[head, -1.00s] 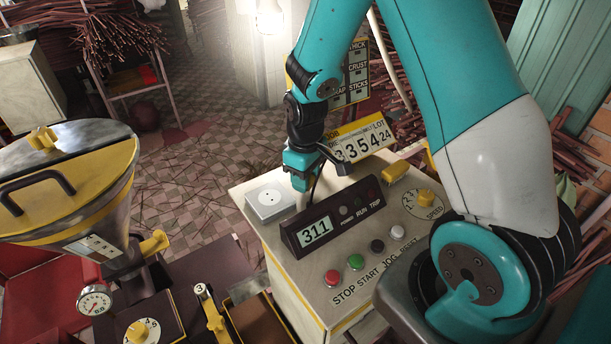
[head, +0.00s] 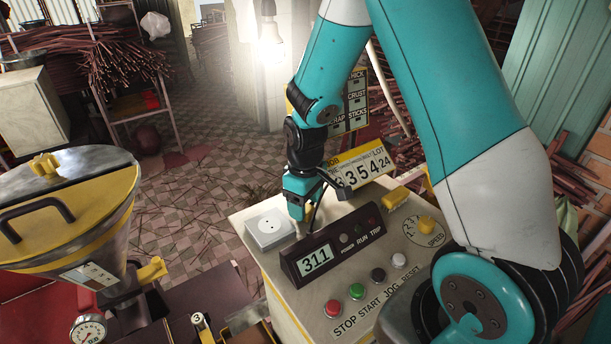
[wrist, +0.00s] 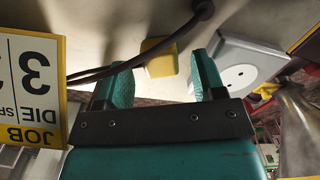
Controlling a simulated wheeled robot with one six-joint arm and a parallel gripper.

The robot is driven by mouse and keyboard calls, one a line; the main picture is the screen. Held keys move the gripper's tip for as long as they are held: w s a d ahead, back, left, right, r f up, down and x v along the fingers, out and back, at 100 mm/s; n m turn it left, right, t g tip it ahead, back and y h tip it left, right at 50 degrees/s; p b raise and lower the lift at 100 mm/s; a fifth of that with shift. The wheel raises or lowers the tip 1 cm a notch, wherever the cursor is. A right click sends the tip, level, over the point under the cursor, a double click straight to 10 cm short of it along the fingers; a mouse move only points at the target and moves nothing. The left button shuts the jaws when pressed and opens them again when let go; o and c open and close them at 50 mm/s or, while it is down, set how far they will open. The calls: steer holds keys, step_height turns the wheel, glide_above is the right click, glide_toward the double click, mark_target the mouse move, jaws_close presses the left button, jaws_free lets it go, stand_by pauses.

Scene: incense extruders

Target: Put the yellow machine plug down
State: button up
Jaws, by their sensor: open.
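The yellow machine plug (wrist: 158,57) shows in the wrist view just beyond and between the fingertips, against the pale console top. It looks set down there, though its contact is hard to judge. In the head view only a small yellow bit of the plug (head: 309,212) shows beside the fingers. A dark cable (wrist: 140,60) crosses in front of the near finger.
A white socket box (head: 269,229) sits left of my gripper on the console (head: 262,262). A number sign (head: 358,172) is near on the right. Coloured buttons (head: 357,291) line the front.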

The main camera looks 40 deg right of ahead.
step_height(320, 180, up, 11)
steer(key=b, duration=0.3)
steer(key=s+a+r+n+y, duration=0.1)
steer(key=s+a+r+y, duration=0.1)
steer(key=s+a, duration=0.6)
steer(key=s+a+r+n+y, duration=0.1)
steer(key=s+a+r, duration=0.3)
steer(key=s+a, duration=0.4)
steer(key=s+y, duration=0.1)
steer(key=s, duration=0.3)
steer(key=shift+a+n, duration=0.3)
steer(key=shift+a, duration=0.05)
